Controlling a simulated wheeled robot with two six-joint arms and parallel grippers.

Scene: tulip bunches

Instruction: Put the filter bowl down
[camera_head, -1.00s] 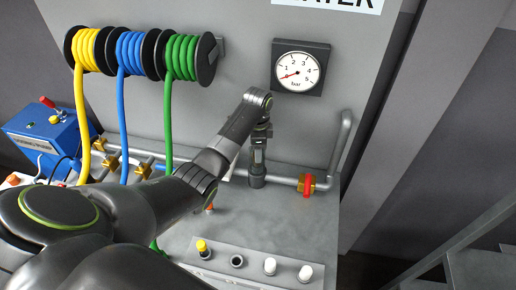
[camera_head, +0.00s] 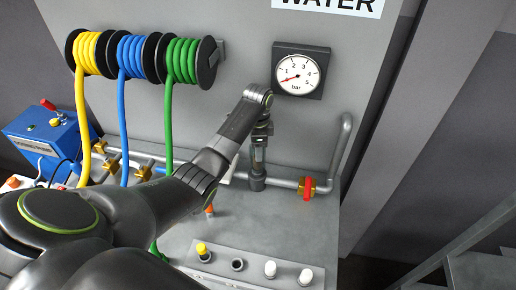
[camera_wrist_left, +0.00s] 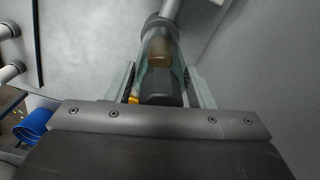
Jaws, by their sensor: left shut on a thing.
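The filter bowl (camera_wrist_left: 158,48) is a clear, upright-looking cylinder with a brown core, seen between my left gripper's fingers (camera_wrist_left: 160,84) in the left wrist view. In the head view my left gripper (camera_head: 259,140) is small and dark, at the end of the arm, above the grey pipe. It is shut on the filter bowl, which I cannot clearly separate from the gripper there. A dark fitting (camera_head: 257,182) sits on the pipe right below. I cannot tell whether the bowl touches it. My right gripper is not in view.
Yellow, blue and green hose reels (camera_head: 184,58) hang at the left. White knobs (camera_head: 270,268) stand at the ledge's front; the ledge (camera_head: 300,225) is clear behind them.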

